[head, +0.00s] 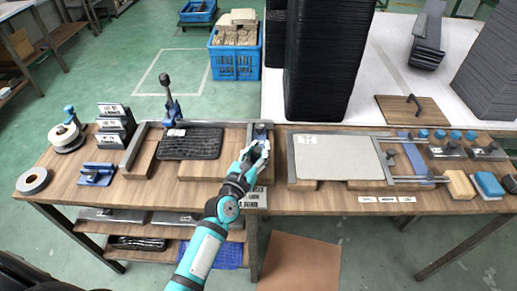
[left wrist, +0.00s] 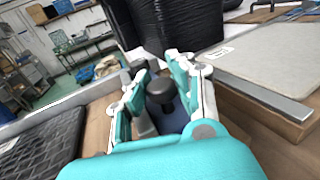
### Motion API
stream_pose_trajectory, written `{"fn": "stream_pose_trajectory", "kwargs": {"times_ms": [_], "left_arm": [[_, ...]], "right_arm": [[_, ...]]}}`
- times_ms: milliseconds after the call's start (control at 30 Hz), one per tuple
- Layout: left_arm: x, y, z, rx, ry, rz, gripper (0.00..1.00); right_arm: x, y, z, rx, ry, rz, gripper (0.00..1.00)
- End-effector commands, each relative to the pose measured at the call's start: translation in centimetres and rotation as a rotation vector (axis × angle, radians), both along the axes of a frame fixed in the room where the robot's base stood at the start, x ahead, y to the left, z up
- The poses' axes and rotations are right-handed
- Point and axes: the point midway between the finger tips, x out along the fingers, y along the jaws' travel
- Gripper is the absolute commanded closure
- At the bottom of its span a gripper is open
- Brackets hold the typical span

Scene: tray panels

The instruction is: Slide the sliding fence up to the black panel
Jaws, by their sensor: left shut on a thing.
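The black panel (head: 190,143) lies flat in the left wooden tray fixture; its edge shows at the left of the left wrist view (left wrist: 42,143). The sliding fence (head: 249,133), a grey bar with a blue plate (head: 261,130), stands right of the panel, with bare wood between them. My left gripper (head: 256,153) is over the fence's blue plate. In the left wrist view its teal fingers are shut on the dark round knob (left wrist: 160,90) of the fence; the head view hides the knob behind the fingers. My right gripper is not in view.
A second fixture (head: 375,133) with a pale grey panel (head: 336,157) stands to the right. A blue toggle clamp with a dark handle (head: 167,95) stands behind the black panel.

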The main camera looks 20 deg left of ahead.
Motion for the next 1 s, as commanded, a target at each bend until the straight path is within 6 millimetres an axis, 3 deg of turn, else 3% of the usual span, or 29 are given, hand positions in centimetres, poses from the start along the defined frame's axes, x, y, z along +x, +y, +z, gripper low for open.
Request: {"fn": "stream_pose_trajectory", "kwargs": {"times_ms": [600,767,1000], "left_arm": [[-0.2,0.4,-0.2,0.0,0.004,-0.001,1.0],[-1.2,3.6,-0.6,0.005,0.008,0.0,1.0],[-3.1,10.2,-0.9,0.004,0.01,-0.003,1.0]], "right_arm": [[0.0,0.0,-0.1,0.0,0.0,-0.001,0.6],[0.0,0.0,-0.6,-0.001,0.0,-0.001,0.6],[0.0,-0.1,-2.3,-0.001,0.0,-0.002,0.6]]}}
